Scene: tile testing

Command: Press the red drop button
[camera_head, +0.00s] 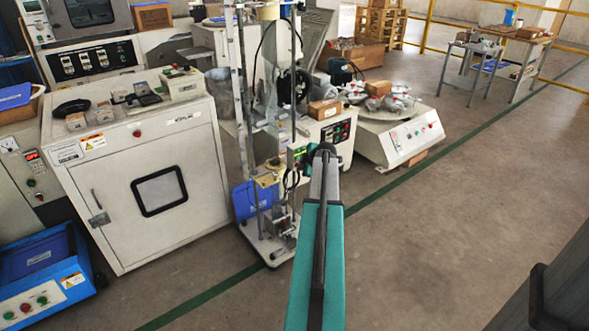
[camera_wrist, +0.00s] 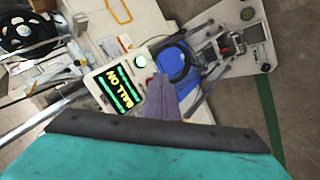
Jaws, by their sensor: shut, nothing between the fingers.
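The drop tester (camera_head: 241,90) is a tall metal frame on a pale base plate (camera_head: 262,246), left of my gripper (camera_head: 323,150) in the head view. My gripper (camera_wrist: 163,98) is shut and empty. Its grey fingers overlap the right edge of the box in that view; I cannot tell whether they touch it.
A white cabinet (camera_head: 115,210) stands left, with a blue bin (camera_head: 244,200) beside the tester. A cream machine (camera_head: 398,140) stands behind right. Another panel with red and green buttons (camera_head: 337,132) is close behind my gripper. The floor (camera_head: 450,230) on the right is clear.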

